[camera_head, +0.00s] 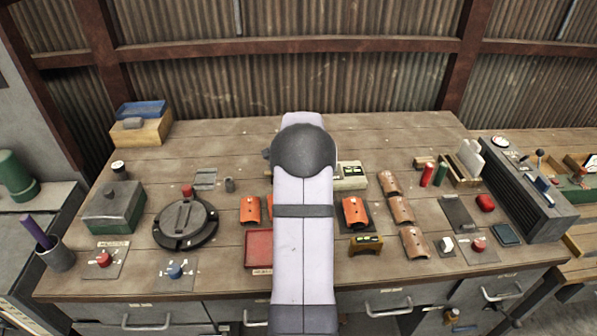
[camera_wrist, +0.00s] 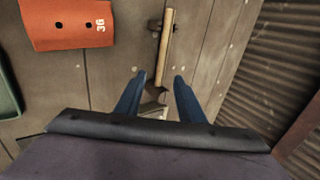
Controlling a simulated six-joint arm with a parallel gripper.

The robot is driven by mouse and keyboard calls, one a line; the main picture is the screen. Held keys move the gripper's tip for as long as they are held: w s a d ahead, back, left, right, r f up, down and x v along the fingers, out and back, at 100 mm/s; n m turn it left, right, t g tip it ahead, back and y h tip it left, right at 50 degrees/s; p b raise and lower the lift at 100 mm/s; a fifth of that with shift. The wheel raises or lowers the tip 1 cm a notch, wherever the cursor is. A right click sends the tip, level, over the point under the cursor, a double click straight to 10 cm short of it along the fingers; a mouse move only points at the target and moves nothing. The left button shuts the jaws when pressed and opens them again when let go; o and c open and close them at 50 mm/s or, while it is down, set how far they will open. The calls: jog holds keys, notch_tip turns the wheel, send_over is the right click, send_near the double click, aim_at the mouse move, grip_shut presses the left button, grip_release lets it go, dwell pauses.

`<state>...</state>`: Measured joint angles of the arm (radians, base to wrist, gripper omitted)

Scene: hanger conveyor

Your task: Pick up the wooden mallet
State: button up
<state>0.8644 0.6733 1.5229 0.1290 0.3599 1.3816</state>
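In the wrist view, a light wooden handle (camera_wrist: 166,45), likely the mallet's, runs away from my gripper, with small dark parts on both sides of it. Its near end reaches between my fingertips, where a dark piece and a pale grey piece partly show; I cannot tell whether these belong to it. My gripper (camera_wrist: 158,77) is open, with two blue fingers apart on either side of this near end. I see no contact. In the head view my arm covers the gripper and nearly all of this spot.
An orange curved plate (camera_wrist: 70,22) marked 36 lies left of the handle in the wrist view. The wooden bench (camera_head: 220,135) also holds a round black device (camera_head: 186,222), a red tray (camera_head: 259,248) and several copper tiles (camera_head: 401,210). A corrugated wall (camera_head: 210,95) stands behind.

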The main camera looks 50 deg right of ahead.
jog(key=shift+f, duration=0.1)
jog(key=shift+p+x, duration=1.35)
jog(key=shift+x, duration=1.15)
jog(key=shift+d, duration=0.1)
grip_shut()
